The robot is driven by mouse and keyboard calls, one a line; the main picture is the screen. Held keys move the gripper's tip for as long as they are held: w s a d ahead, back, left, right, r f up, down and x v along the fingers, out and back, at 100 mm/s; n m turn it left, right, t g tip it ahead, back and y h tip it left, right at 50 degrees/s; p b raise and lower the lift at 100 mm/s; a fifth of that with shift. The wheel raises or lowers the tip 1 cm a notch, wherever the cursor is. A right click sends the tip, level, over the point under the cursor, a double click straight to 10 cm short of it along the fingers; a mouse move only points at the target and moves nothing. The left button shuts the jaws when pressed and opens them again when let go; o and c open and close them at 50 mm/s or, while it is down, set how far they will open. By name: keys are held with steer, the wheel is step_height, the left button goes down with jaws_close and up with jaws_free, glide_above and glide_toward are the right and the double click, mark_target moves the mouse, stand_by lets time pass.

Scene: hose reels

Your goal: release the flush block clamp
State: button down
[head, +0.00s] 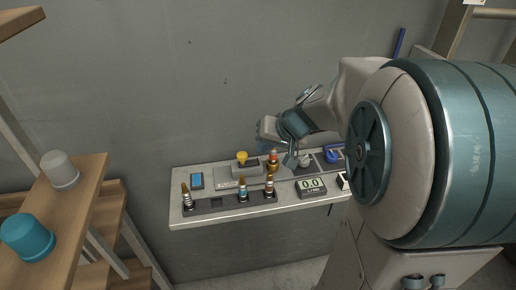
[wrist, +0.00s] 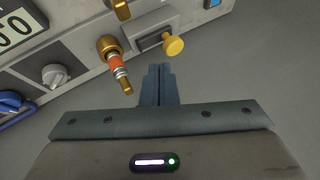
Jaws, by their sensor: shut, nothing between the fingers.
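A yellow round knob (head: 242,156) stands on a short stem over a low grey block (head: 228,177) on the bench. The same knob (wrist: 173,46) shows large in the wrist view. No label tells me for certain that this is the flush block clamp. A brass fitting with an orange band (head: 273,158) stands right of the knob; it also shows in the wrist view (wrist: 117,66). My gripper (wrist: 158,70) is shut and empty. Its fingertips appear just below the knob in the wrist view, with no clear contact. In the head view the fingers are largely hard to make out.
The light bench (head: 180,217) carries several banded fittings in a front rack, a blue-screened device (head: 196,180), a digital readout (head: 312,187), and a grey dial (wrist: 55,75). A blue valve handle (head: 331,156) is at right. A wooden shelf with two cups stands left.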

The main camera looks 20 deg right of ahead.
steer(key=v, duration=0.3)
steer(key=shift+s+d+r+p, duration=0.2)
steer(key=shift+r+p, duration=0.1)
steer(key=shift+p, duration=0.1)
steer(key=shift+a, duration=0.1)
